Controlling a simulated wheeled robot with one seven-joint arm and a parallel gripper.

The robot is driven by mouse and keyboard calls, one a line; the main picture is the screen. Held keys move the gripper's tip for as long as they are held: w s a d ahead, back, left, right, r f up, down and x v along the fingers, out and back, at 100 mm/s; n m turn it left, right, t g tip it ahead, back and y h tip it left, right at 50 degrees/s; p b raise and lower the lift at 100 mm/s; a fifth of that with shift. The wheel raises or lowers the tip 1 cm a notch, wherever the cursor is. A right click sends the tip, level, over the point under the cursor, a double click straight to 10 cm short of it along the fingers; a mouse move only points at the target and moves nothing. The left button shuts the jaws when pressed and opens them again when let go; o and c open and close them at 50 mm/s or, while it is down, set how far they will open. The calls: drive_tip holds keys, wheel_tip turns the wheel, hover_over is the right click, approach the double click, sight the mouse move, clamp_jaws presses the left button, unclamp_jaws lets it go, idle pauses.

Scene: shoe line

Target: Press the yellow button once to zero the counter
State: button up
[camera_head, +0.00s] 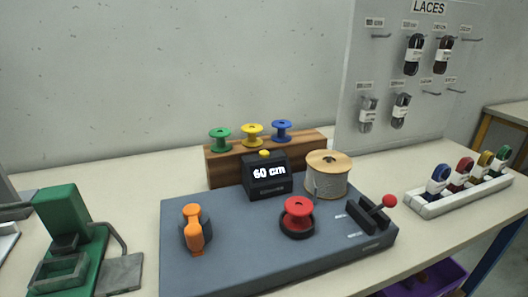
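The counter (266,177) is a dark box on the grey-blue base board (245,245), and its display reads "60 cm". The yellow button (264,153) sits on top of the counter and stands clear, with nothing touching it. My gripper is not in view.
A wooden rack (222,170) with green, yellow and blue spools stands behind the counter. A cord spool (328,180) is close at its right. A green device (66,235) stands left.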

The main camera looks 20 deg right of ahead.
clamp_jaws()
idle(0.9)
